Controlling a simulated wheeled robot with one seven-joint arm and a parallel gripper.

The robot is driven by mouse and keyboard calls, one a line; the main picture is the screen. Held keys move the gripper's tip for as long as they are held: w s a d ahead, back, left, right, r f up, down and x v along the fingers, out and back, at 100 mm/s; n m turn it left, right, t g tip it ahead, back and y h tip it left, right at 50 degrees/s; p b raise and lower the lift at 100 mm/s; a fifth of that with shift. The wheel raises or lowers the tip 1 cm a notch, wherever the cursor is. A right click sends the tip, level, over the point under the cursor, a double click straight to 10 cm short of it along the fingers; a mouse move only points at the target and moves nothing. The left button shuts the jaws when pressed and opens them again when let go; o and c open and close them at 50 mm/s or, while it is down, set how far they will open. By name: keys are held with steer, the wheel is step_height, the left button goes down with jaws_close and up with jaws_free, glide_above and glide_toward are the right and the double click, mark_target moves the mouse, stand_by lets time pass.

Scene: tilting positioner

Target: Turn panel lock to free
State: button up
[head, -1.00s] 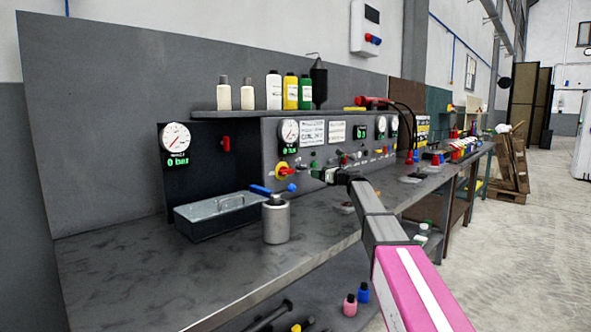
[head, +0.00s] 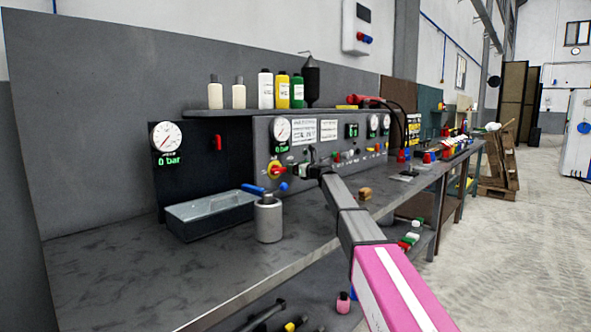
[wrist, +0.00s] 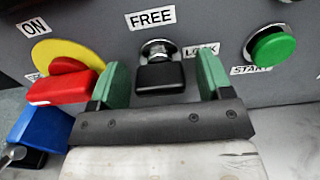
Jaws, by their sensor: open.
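The panel lock (wrist: 160,76) is a black knob on a silver collar, seen in the wrist view. The label FREE (wrist: 151,18) is above it and the label LOCK (wrist: 201,50) is to its right. I cannot tell which label the knob points to. My gripper (wrist: 158,78) is open, with one green finger on each side of the knob and small visible gaps. In the head view my gripper (head: 314,168) is at the front of the grey panel (head: 262,133), and the lock is hidden there.
A red switch on a yellow disc (wrist: 70,75) is close left of the fingers. A green START button (wrist: 273,48) is to the right. In the head view a metal tray (head: 210,212) and a grey cylinder with a blue handle (head: 268,220) stand on the bench left of my arm.

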steer(key=c, duration=0.9)
steer(key=shift+n, duration=0.4)
steer(key=n, duration=0.3)
steer(key=shift+n, duration=0.3)
steer(key=n, duration=0.4)
steer(key=shift+n, duration=0.3)
steer(key=n, duration=0.4)
steer(key=shift+n, duration=0.3)
steer(key=shift+s+n, duration=0.1)
steer(key=shift+n, duration=2.1)
